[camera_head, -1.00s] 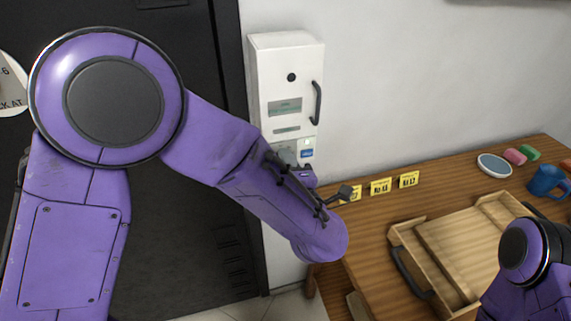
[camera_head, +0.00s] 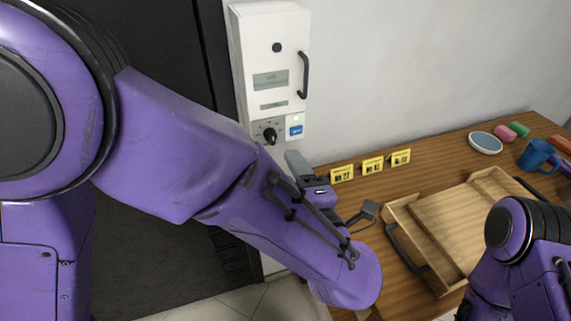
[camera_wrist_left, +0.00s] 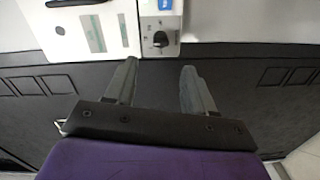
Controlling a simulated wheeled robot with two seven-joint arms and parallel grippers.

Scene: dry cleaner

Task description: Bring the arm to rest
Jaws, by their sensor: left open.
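My left arm (camera_head: 185,155) spans the head view from the left edge to the middle, large and close. Its gripper (camera_head: 332,190) shows beyond the forearm, with its two grey fingers apart, partly hidden by the arm. In the left wrist view the gripper (camera_wrist_left: 158,80) is open with nothing between the fingers. It faces the underside of a white wall unit with a black knob (camera_wrist_left: 160,39), apart from it as far as I can see. My right arm (camera_head: 520,235) shows at the lower right; its gripper is out of view.
The white wall unit (camera_head: 290,25) has a handle, a black knob and a blue button. A wooden table (camera_head: 450,150) holds yellow tags (camera_head: 372,166), a wooden tray (camera_head: 405,215), a dish (camera_head: 485,142) and a blue mug (camera_head: 537,156). A dark door (camera_head: 165,60) stands behind my left arm.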

